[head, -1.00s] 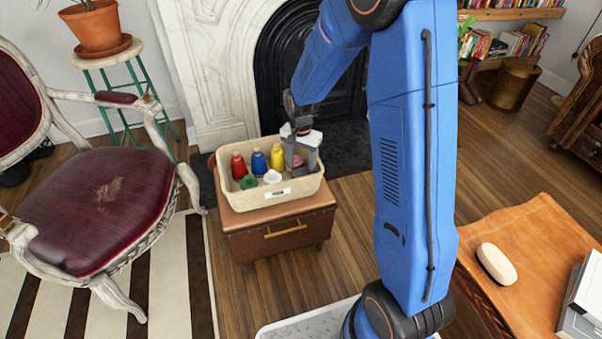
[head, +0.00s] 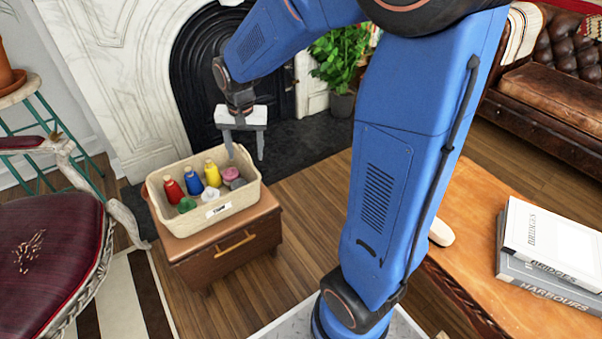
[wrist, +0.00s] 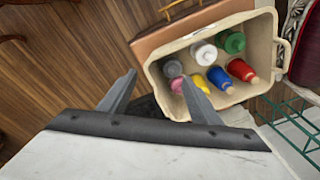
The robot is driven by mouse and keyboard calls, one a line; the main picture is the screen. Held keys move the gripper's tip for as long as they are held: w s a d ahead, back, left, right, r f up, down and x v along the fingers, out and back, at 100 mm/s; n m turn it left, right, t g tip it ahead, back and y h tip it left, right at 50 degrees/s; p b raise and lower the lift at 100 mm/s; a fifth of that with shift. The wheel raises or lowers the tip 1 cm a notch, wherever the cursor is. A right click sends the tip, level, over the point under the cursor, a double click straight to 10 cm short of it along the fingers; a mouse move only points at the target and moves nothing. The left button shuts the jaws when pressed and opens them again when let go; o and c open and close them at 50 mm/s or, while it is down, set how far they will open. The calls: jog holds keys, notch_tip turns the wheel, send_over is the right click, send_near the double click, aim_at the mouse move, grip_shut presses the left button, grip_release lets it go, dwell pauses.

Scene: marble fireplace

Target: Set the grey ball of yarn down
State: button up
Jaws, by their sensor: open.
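My gripper (head: 246,152) is open and empty. It hangs above the back right end of a cream basket (head: 228,211), and its fingers also show in the wrist view (wrist: 159,78). A small grey item (head: 238,184), probably the grey ball of yarn, lies inside the basket at its right end, beside a pink item (head: 231,174).
The basket also holds red (head: 174,190), blue (head: 195,180), yellow (head: 212,174), green (head: 187,205) and white (head: 210,195) items. It stands on a brown wooden chest (head: 215,262). A chair (head: 50,255) is at left, the fireplace (head: 200,70) behind, and a table with books (head: 545,245) at right.

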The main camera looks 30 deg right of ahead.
jog(key=s+d+r+n+t, duration=0.1)
jog(key=s+r+n, duration=0.2)
jog(key=s, duration=1)
jog(key=s+d+r+n+t, duration=0.2)
jog(key=s+r, duration=0.4)
jog(key=s, duration=0.6)
jog(key=shift+s+r+n+t, duration=0.15)
jog(key=shift+s+n+t, duration=0.2)
jog(key=shift+n, duration=0.45)
jog(key=shift+d, duration=0.1)
